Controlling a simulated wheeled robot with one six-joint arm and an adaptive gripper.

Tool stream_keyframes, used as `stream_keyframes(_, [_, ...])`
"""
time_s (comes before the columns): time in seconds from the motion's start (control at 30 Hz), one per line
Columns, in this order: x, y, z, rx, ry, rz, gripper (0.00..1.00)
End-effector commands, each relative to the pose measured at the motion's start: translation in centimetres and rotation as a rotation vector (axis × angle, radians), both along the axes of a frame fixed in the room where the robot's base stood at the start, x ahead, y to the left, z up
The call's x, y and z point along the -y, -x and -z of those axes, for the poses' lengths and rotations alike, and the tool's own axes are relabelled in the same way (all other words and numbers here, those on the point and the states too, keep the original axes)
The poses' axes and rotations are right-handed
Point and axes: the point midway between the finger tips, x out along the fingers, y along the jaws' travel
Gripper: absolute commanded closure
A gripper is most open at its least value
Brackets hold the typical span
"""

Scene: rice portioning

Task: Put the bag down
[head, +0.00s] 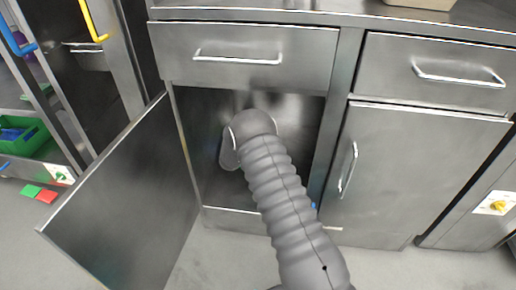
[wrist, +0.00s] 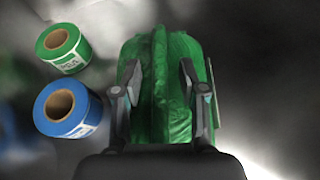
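A green bag (wrist: 165,75) fills the middle of the wrist view, with a raised ridge running along its centre. My gripper (wrist: 160,75) has its two dark fingers spread wide over the bag, one on each side of the ridge. The fingers look open, and the bag shows beyond them on both sides. In the head view my arm reaches into the open lower compartment (head: 205,120) of a steel cabinet. My gripper and the bag are hidden there behind the arm.
The cabinet door (head: 130,200) stands open on the left. A closed drawer (head: 245,55) is above, and a closed door (head: 410,170) is to the right.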

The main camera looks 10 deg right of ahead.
Motion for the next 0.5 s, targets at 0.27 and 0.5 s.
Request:
stream_keyframes(0.27, [0.0,0.0,-0.4,0.0,0.0,0.0,0.59])
stream_keyframes(0.5, [-2.2,2.4,-1.9,0.0,0.0,-0.003,0.59])
